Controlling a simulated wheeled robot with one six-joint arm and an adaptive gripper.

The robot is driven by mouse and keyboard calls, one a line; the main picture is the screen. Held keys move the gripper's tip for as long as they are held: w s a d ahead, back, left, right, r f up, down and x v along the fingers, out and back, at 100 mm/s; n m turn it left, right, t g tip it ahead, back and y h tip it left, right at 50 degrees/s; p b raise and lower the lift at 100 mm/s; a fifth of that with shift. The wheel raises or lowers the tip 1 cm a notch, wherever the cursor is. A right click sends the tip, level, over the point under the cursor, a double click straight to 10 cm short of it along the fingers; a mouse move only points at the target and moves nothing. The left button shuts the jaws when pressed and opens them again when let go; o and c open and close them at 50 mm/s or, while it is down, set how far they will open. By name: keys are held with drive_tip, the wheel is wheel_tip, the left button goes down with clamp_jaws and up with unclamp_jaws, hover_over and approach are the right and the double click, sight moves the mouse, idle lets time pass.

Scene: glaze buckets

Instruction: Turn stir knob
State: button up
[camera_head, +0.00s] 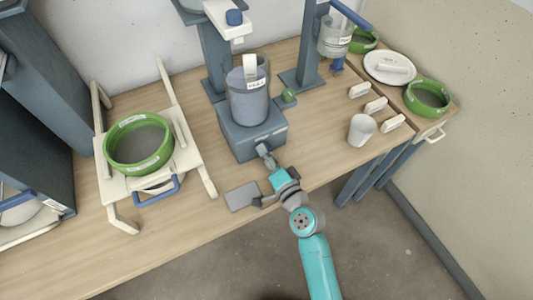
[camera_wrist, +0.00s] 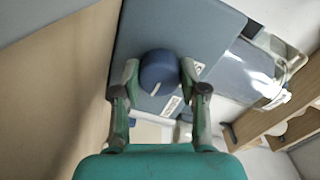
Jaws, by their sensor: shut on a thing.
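The stir knob (camera_wrist: 159,70) is a round dark blue knob with a pale mark, on the front of the blue-grey stirrer base (camera_head: 251,136). In the wrist view it sits between the two fingers of my gripper (camera_wrist: 160,76), which is shut on it. The base (camera_wrist: 205,22) fills the upper middle of that view. In the head view my gripper (camera_head: 266,156) reaches the front of the base and hides the knob. A clear grey-blue container (camera_head: 248,104) with a white label stands on the base.
A white frame (camera_head: 190,159) holding a green-rimmed bucket (camera_head: 138,146) stands at the left. A grey plate (camera_head: 243,196) lies by the table's front edge, close to my arm. A white cup (camera_head: 361,130) and several white blocks (camera_head: 376,105) are at the right.

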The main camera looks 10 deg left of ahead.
drive_tip(key=o, duration=1.1)
drive_tip(key=shift+o, duration=0.2)
drive_tip(key=v, duration=1.2)
drive_tip(key=shift+f, duration=0.1)
